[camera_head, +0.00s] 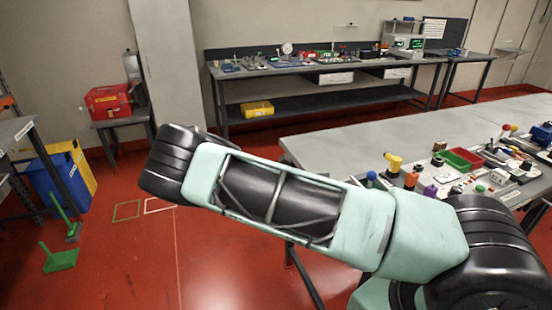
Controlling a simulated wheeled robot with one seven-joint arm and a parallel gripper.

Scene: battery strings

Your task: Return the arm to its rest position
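My arm (290,200) stretches across the lower middle of the view, from the lower right up to the left. Its pale green link with a dark core lies in front of a grey table. A black joint (172,165) forms the arm's visible left end, over the red floor. My gripper does not show, so I cannot see whether it holds anything. The part of the arm beyond the black joint is hidden or out of view.
The grey table (360,135) at right holds a green and red bin (462,158), a yellow tool (393,162) and several small parts. A workbench (310,68) stands along the back wall. Bins (50,190) and a green broom (60,260) are at left.

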